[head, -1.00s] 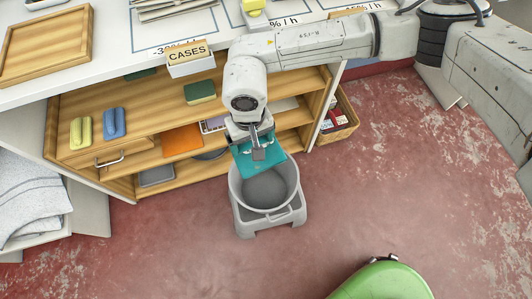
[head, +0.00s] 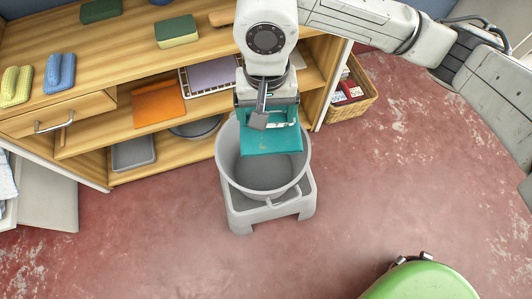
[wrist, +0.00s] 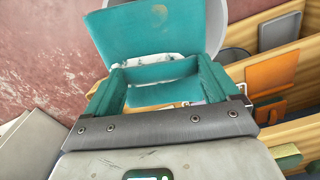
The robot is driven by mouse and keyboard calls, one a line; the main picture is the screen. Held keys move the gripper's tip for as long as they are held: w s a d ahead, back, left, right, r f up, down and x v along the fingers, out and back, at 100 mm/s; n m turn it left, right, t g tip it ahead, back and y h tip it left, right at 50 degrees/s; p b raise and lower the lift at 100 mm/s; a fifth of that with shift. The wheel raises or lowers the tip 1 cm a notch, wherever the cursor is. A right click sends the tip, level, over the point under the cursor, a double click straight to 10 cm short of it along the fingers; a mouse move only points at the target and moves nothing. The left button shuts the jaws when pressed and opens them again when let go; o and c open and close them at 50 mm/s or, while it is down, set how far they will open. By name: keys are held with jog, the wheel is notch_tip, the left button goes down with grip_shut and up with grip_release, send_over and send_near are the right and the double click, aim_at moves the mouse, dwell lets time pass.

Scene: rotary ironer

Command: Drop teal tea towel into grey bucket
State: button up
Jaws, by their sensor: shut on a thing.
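The teal tea towel (head: 270,141) is a flat folded piece. My gripper (head: 266,112) is shut on its upper edge and holds it over the back part of the grey bucket (head: 228,165). The bucket stands on a grey stand on the floor, and its inside looks empty where I can see it. In the wrist view the towel (wrist: 150,35) extends beyond my gripper (wrist: 156,75), and the bucket's rim (wrist: 215,25) shows behind it. The exact height of the towel above the rim is hard to tell.
Wooden shelves (head: 95,138) stand behind the bucket, with an orange folder (head: 158,103), grey trays and sponges on them. A wicker basket (head: 352,105) is to the right. A green rounded object (head: 425,281) is at the lower right. The red floor in front is clear.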

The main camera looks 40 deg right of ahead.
jog(key=shift+d+f, duration=0.15)
jog(key=shift+f, duration=0.2)
jog(key=shift+f+b, duration=1.15)
jog(key=shift+f, duration=1.7)
jog(key=o, duration=0.8)
notch_tip(320, 180, up, 11)
jog(key=p, duration=0.4)
jog(key=shift+f, duration=0.1)
